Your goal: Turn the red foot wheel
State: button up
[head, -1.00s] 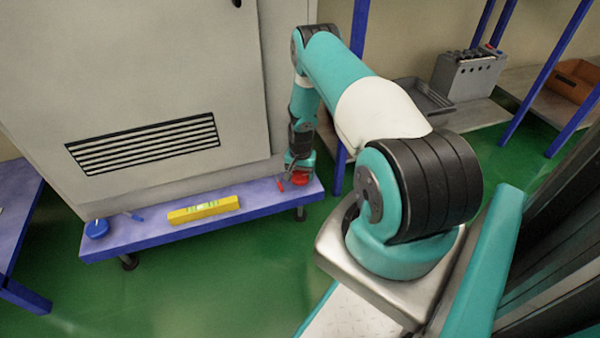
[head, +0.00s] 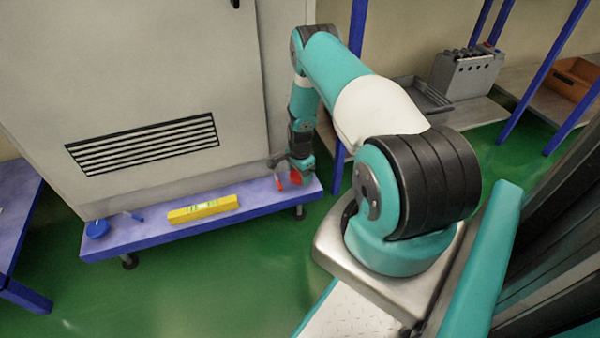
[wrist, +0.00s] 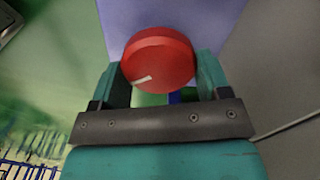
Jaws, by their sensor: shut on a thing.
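The red foot wheel (wrist: 160,60) is a round red disc with a pale mark near its lower left rim in the wrist view. It sits at the right end of the blue plinth (head: 150,238) under the grey cabinet. My gripper (wrist: 163,72) has one teal finger on each side of the wheel and is shut on it. In the head view the wheel (head: 296,177) is partly hidden by my gripper and wrist. A small red handle-like piece (head: 279,183) shows just left of it.
A blue wheel (head: 97,229) is at the plinth's left end. A yellow spirit level (head: 203,209) lies on the plinth between the two wheels. The grey cabinet (head: 150,80) rises behind. Blue-legged shelving stands at right. Green floor in front is clear.

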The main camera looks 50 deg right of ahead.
jog(key=shift+d, duration=0.15)
dwell(0.3)
jog(key=o, duration=0.9)
notch_tip(320, 180, up, 18)
jog(key=p, duration=0.6)
jog(key=shift+f, duration=0.25)
jog(key=shift+s, duration=0.1)
